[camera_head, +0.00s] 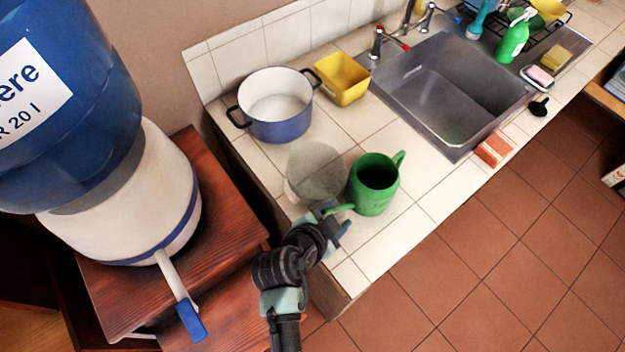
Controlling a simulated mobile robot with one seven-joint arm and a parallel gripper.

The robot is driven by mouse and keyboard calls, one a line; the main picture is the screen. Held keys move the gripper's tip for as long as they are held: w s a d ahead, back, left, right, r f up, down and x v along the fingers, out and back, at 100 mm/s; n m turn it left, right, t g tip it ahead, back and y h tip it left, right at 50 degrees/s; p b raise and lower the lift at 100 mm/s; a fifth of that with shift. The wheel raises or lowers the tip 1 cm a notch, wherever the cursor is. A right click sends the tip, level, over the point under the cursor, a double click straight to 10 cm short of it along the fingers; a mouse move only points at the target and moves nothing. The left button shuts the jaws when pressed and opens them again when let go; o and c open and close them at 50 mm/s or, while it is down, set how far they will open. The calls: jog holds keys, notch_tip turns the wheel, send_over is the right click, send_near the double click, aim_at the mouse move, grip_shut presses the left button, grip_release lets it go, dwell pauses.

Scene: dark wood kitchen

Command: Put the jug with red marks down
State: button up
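A greyish, see-through round vessel (316,170), probably the jug, shows over the left end of the tiled counter. No red marks can be made out on it, and its handle is not visible. My gripper (336,217) is at its near lower side, touching or very close to it. I cannot tell whether the fingers are closed on its handle, or whether its base rests on the tiles. A green watering can (372,190) stands just right of it, with its spout close to my fingers.
A blue-and-white pot (276,112) and a yellow container (342,80) stand behind. The metal sink (450,90) is to the right. Bare tiles (440,190) lie right of the watering can. A large blue water bottle (70,110) on a dispenser is at left. The counter edge is near.

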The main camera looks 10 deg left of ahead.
grip_shut()
dwell(1.3)
